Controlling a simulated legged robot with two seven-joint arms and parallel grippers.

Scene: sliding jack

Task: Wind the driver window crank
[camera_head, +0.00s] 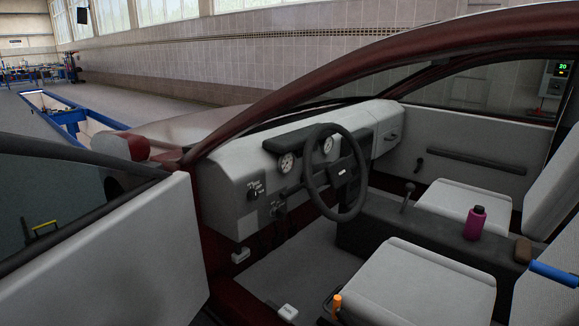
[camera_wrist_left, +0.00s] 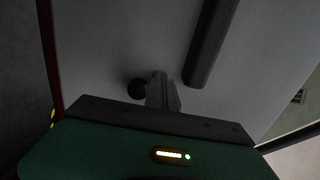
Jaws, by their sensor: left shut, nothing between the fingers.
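In the left wrist view my left gripper (camera_wrist_left: 163,88) points at a pale door panel (camera_wrist_left: 100,50), its narrow fingers shut with nothing between them. A dark round knob (camera_wrist_left: 137,88), seemingly part of a window crank, shows just left of the fingertips, partly hidden behind them. I cannot tell whether they touch it. In the head view the driver door (camera_head: 120,260) stands open at the left, its pale panel in view. No crank shows on it there, and neither gripper is in that view.
A dark bar (camera_wrist_left: 212,40) runs along the panel right of the fingers. The head view shows the steering wheel (camera_head: 337,172), dashboard (camera_head: 235,190), driver seat (camera_head: 415,285), purple bottle (camera_head: 475,221), blue cylinder (camera_head: 554,273) and a small crank (camera_head: 419,165) on the far door.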

